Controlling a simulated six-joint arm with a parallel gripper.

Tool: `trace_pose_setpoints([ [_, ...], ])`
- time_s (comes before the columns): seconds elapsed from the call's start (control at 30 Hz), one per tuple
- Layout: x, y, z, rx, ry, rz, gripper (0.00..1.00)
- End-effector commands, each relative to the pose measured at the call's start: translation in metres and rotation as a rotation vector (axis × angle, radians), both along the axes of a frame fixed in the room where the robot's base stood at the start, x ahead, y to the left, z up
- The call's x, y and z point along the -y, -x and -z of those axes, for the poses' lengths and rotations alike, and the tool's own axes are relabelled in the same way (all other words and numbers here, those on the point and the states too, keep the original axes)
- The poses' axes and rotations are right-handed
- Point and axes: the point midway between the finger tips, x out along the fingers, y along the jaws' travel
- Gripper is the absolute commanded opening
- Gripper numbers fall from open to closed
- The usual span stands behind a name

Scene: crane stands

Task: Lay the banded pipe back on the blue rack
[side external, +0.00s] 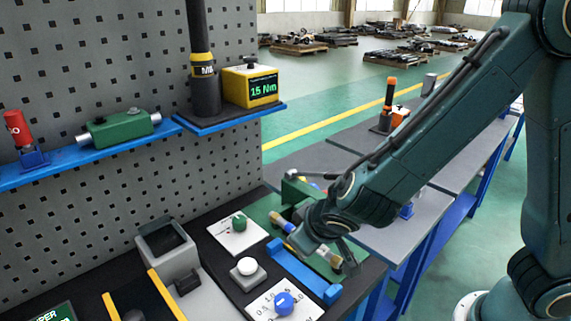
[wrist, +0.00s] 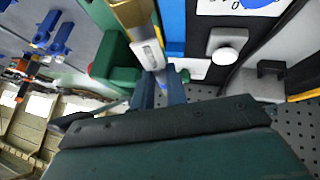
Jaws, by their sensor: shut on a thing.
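The banded pipe (wrist: 132,14), brass and pale metal, is between the fingers of my gripper (wrist: 159,82) in the wrist view. My gripper is shut on it. In the side view the pipe (side external: 279,223) shows a blue band and brass at its far end. Its middle is hidden behind my gripper (side external: 305,241), and a brass end shows at the near side. The blue rack (side external: 297,268) lies on the bench just left of the pipe, and it shows in the wrist view (wrist: 172,22) beside the pipe. The pipe is apart from the rack.
A green fixture (side external: 300,192) stands close behind my gripper, and it shows left of the fingers in the wrist view (wrist: 115,66). A white button (side external: 247,267) and a blue knob (side external: 284,302) are left of the rack. A pegboard with a blue shelf (side external: 225,122) rises behind.

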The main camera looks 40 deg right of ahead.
Motion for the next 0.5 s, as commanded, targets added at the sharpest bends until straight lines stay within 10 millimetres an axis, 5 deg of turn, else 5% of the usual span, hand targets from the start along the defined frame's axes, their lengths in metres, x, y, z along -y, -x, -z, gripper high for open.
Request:
trace_pose_setpoints([
  [0.5, 0.000, 0.000, 0.016, -0.001, -0.001, 0.001, 0.00],
])
